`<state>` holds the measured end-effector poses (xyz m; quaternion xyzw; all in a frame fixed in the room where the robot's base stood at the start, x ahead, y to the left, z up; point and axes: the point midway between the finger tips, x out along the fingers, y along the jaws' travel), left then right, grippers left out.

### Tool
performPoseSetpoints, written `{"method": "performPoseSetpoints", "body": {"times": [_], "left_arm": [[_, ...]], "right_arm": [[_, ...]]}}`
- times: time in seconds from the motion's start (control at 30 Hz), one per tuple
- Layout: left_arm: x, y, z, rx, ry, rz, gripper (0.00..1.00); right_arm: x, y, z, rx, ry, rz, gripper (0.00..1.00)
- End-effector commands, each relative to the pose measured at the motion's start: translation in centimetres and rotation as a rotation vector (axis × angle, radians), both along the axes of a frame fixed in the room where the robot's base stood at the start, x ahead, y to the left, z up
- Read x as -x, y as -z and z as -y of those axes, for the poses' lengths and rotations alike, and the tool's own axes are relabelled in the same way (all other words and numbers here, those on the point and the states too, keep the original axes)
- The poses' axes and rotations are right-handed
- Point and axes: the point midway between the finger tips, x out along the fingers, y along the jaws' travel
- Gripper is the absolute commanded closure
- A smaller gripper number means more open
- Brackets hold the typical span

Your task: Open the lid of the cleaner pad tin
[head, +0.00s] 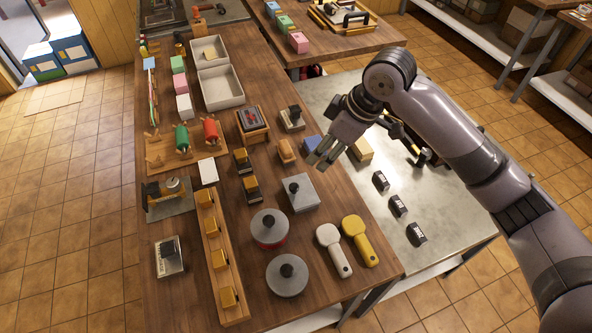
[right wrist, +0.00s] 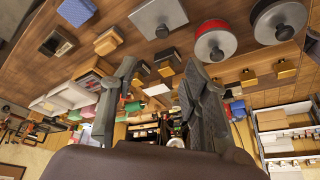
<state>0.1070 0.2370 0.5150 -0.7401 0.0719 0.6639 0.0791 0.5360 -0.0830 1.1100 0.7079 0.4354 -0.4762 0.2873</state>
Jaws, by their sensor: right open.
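Several lidded tins with black knobs stand on the wooden table, and I cannot tell by label which is the cleaner pad tin. One is a square grey tin (head: 298,193), also in the right wrist view (right wrist: 157,17). One is round with a grey lid and red body (head: 269,229), also in the right wrist view (right wrist: 214,44). Another is round and grey (head: 287,275). All their lids look shut. My right gripper (head: 324,152) is open and empty, above the table's right edge near a blue block, apart from the tins. My left gripper is not in view.
A white and a yellow paddle-shaped tool (head: 356,241) lie right of the round tins. A wooden rack with yellow blocks (head: 220,260) stands to their left. Small black-and-yellow stamps (head: 251,188) sit beside the square tin. A metal table (head: 384,243) adjoins at right.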

Motion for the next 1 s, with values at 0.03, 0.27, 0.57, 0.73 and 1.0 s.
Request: {"method": "performPoseSetpoints", "body": {"times": [0.03,0.27,0.57,0.73,1.0], "left_arm": [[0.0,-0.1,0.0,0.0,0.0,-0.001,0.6],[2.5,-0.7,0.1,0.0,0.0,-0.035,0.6],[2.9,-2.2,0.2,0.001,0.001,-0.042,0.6],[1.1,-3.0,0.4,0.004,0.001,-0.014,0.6],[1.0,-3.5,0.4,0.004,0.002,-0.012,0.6]], "right_arm": [[-0.1,-0.1,0.0,0.003,-0.002,-0.002,0.58],[-0.5,2.5,-1.0,0.003,-0.003,-0.006,0.58],[-1.6,8.5,-3.3,0.004,-0.002,-0.006,0.58],[-2.2,11.8,-4.5,0.002,-0.002,-0.005,0.58],[-2.9,15.2,-5.7,0.003,-0.002,-0.002,0.58]]}}
